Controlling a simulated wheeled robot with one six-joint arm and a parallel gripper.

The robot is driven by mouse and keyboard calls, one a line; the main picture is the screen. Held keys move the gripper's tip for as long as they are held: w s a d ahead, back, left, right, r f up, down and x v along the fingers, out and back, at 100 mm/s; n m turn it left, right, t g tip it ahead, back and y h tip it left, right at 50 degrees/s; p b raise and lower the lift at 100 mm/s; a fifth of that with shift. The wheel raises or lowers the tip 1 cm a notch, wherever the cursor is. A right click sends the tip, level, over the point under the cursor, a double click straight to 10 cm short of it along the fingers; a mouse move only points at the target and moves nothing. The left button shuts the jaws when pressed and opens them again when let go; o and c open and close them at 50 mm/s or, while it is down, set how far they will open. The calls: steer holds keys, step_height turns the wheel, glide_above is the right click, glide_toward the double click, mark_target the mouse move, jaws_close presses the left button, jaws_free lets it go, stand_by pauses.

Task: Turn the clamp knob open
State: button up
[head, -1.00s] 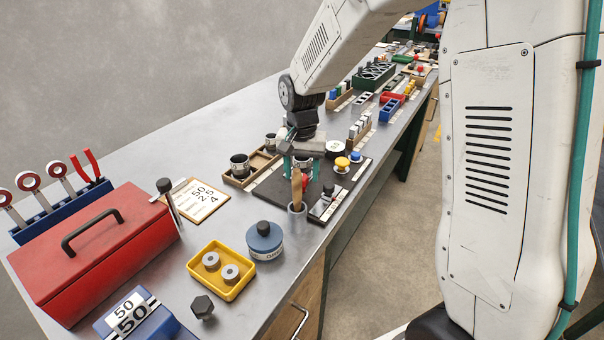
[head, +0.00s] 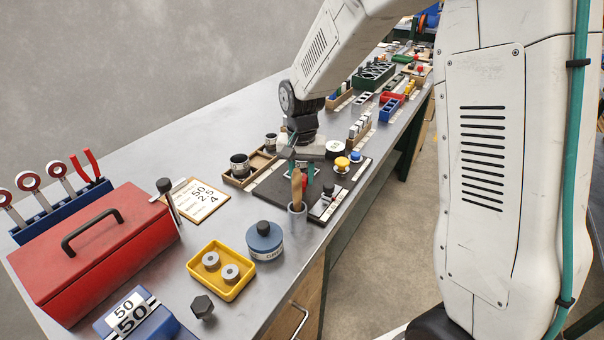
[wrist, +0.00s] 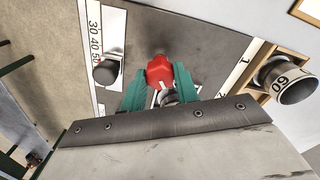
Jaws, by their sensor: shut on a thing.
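The red clamp knob (wrist: 159,71) shows in the wrist view near the top middle, over a dark board (wrist: 190,30). My gripper (wrist: 161,82) has its green fingers on either side of the knob and is shut on it. A round metal part below the knob is partly hidden by the fingers. In the head view my gripper (head: 302,167) points down over the dark board (head: 268,190), turned so its fingers overlap in the picture.
A cup with a wooden-handled tool (head: 297,208) stands in front of my gripper. A yellow button (head: 342,164) and a black-knobbed slider (head: 328,189) are to its right.

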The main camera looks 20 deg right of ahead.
steer(key=n, duration=0.3)
steer(key=shift+n, duration=0.4)
steer(key=n, duration=0.4)
steer(key=shift+n, duration=0.3)
steer(key=n, duration=0.4)
steer(key=shift+n, duration=2.4)
steer(key=o, duration=1)
steer(key=shift+c, duration=0.2)
steer(key=shift+r, duration=0.1)
step_height(320, 180, up, 8)
steer(key=shift+f, duration=0.15)
